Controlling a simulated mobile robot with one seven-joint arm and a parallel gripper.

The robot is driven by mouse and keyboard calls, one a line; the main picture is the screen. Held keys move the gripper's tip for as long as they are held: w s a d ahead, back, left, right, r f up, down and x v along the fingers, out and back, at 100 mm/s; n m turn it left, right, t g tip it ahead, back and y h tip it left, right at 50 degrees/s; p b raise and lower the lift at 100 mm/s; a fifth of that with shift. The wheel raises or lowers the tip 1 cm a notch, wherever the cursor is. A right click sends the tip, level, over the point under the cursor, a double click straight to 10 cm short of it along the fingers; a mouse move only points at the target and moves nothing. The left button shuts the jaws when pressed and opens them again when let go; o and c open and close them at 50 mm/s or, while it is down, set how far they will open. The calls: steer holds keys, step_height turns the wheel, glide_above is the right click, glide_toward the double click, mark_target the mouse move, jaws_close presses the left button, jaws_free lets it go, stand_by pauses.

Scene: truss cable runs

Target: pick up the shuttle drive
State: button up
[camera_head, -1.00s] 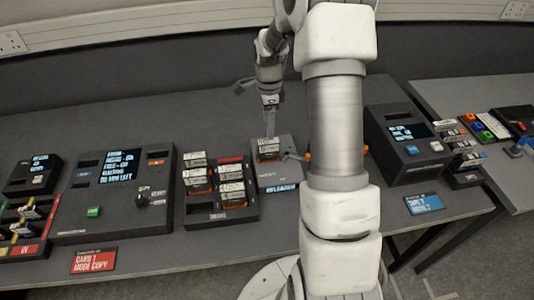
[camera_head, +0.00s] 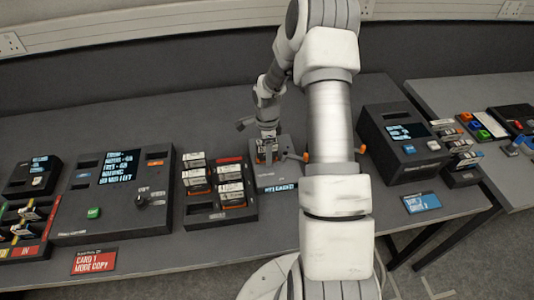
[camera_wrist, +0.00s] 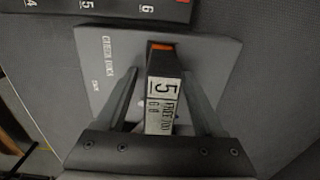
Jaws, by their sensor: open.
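A black drive with an orange end and a white label reading 5 (camera_wrist: 163,95) stands in a grey dock (camera_wrist: 100,62) in the wrist view. I take it as the shuttle drive; its label text is partly legible. My gripper (camera_wrist: 165,80) is open, with one finger on each side of the drive and gaps visible beside it. In the head view my gripper (camera_head: 267,155) is down at the dock (camera_head: 285,180) and hides most of the drive.
A rack (camera_head: 205,216) with several drives stands just left of the dock. A copier box (camera_head: 70,215) with a screen is farther left. An orange-ended lever (camera_head: 305,157) sticks out right of the dock. Another device (camera_head: 390,125) stands to the right. The table behind is clear.

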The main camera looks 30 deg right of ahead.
steer(key=shift+c, duration=0.3)
jaws_close()
steer(key=shift+r, duration=0.1)
